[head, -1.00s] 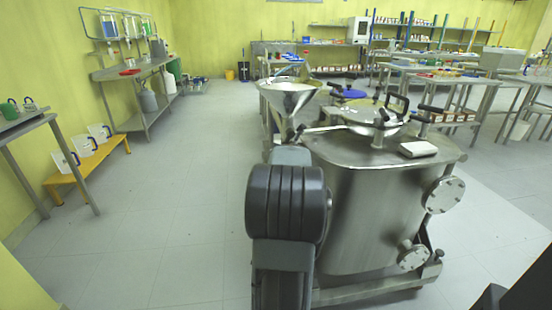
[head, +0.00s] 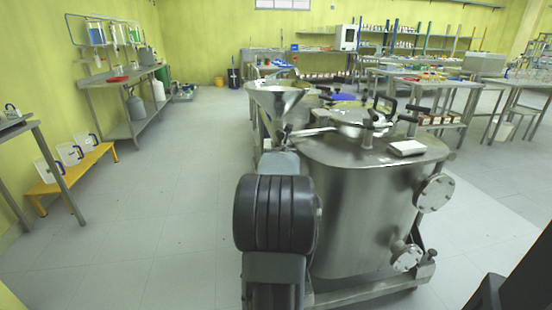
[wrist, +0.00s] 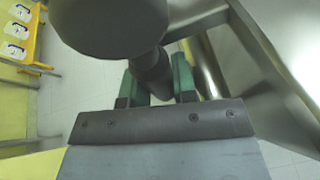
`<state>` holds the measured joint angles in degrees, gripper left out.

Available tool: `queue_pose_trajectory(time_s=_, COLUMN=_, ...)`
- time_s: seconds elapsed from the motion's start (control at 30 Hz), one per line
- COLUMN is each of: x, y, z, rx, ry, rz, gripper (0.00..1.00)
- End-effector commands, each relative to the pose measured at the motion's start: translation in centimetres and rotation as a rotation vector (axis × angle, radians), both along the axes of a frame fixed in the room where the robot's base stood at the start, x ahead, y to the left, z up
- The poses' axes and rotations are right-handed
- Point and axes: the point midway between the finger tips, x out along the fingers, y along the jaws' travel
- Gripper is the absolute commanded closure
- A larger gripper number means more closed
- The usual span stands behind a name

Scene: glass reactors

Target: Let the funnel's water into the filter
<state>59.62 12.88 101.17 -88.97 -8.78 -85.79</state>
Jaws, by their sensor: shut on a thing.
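A steel funnel (head: 278,98) stands wide mouth up, just beyond my arm in the head view. Its inside shows only at a slant, so I cannot tell the water level. In the wrist view my gripper (wrist: 157,78) has its green-padded fingers on both sides of a dark stem (wrist: 152,68) and is shut on it. The stem ends in a large dark round knob (wrist: 110,22) close to the camera. It looks like a handle below the funnel, but the joint is hidden. A large steel vessel (head: 360,215) stands right of my arm; I cannot tell whether it is the filter.
A yellow bench (head: 75,176) stands at the left wall. The floor between is clear.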

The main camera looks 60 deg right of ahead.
Motion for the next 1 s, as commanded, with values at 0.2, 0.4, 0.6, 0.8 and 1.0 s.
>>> queue_pose_trajectory(time_s=0.2, x=0.0, y=0.0, z=0.1, rx=-0.002, ry=-0.001, rz=0.0, gripper=0.58)
queue_pose_trajectory(time_s=0.4, x=-0.1, y=-0.1, z=0.0, rx=-0.001, ry=0.0, rz=-0.003, gripper=0.48)
queue_pose_trajectory(time_s=0.6, x=-0.3, y=-0.2, z=-0.1, rx=0.0, ry=0.001, rz=-0.007, gripper=0.48)
queue_pose_trajectory(time_s=0.8, x=-0.6, y=0.3, z=0.3, rx=0.001, ry=0.002, rz=-0.009, gripper=0.48)
queue_pose_trajectory(time_s=1.0, x=-1.3, y=2.2, z=1.7, rx=-0.002, ry=0.0, rz=-0.01, gripper=0.48)
